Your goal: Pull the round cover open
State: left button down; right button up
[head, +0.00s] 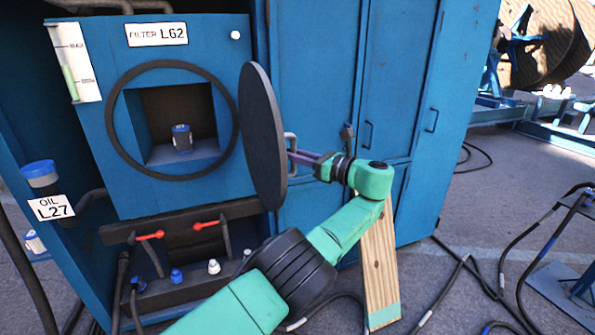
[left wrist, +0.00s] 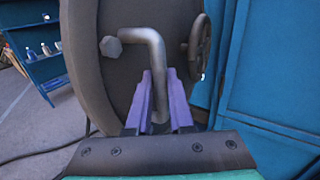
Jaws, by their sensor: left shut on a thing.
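The round dark cover (head: 262,130) stands nearly edge-on at the right of the ringed opening, swung away from it. The opening's dark ring (head: 112,115) is uncovered, and a small blue canister (head: 182,138) shows in the recess. My left gripper (head: 298,157) is at the cover's outer face, shut on its bent grey handle (head: 291,142). In the left wrist view the purple fingers (left wrist: 160,100) sit on both sides of the handle bar (left wrist: 155,52), with the cover (left wrist: 105,75) behind. My right gripper is not in view.
The blue cabinet (head: 335,50) stands behind my left arm. Two red-handled valves (head: 207,225) and an oil filler labelled L27 (head: 50,207) are below the opening. A wooden board (head: 379,265) stands at the cabinet's foot. Cables (head: 440,290) lie on the ground at right.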

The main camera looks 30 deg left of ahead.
pick_arm(q)
jog(key=shift+r, duration=0.1)
dwell(0.4)
jog(key=c, duration=0.8)
grip_release()
jog(key=shift+a, duration=0.2)
